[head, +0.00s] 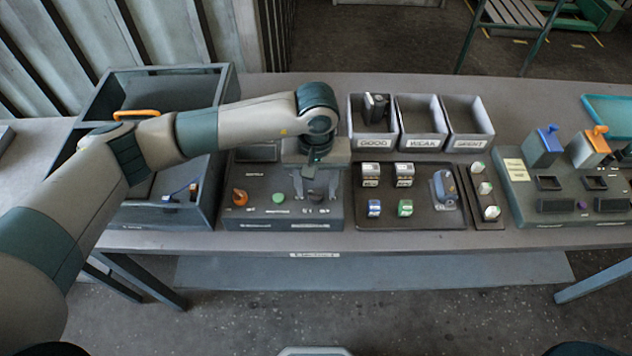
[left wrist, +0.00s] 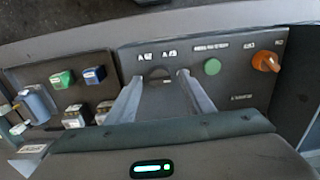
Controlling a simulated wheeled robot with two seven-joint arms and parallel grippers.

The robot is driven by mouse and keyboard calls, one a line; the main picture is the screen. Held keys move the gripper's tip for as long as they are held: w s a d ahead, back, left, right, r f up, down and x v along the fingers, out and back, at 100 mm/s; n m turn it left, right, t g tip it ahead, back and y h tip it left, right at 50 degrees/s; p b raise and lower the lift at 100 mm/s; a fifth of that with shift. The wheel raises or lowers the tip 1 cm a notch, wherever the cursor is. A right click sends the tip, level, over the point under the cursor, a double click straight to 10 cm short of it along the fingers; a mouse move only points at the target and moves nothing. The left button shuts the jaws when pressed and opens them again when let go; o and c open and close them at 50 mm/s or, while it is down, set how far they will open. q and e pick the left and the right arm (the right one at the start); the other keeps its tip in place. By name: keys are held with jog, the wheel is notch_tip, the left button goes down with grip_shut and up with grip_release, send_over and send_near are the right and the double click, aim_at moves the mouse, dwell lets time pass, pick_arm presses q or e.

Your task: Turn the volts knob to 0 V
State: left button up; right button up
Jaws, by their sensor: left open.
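The dark control panel (head: 259,221) stands on the bench and also shows in the left wrist view (left wrist: 240,100). It bears an orange knob (head: 239,197) at its left end, a green button (head: 278,198) and a dark round knob (left wrist: 160,72) with small labels above it. The printing is too small to tell for sure which knob is volts. My left gripper (head: 315,197) is open over the panel's right part. In the left wrist view its fingers (left wrist: 160,80) stand on either side of the dark knob; contact cannot be told. My right gripper is not in view.
Right of the panel is a dark tray (head: 431,217) with several small blocks and a blue-grey device (head: 444,187). Behind it stand three grey bins (head: 375,142). A large open box (head: 206,180) stands left. Another panel (head: 519,200) stands right.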

pick_arm(q)
jog(key=shift+f, duration=0.2)
jog(key=c, duration=1)
jog(key=shift+c, duration=0.2)
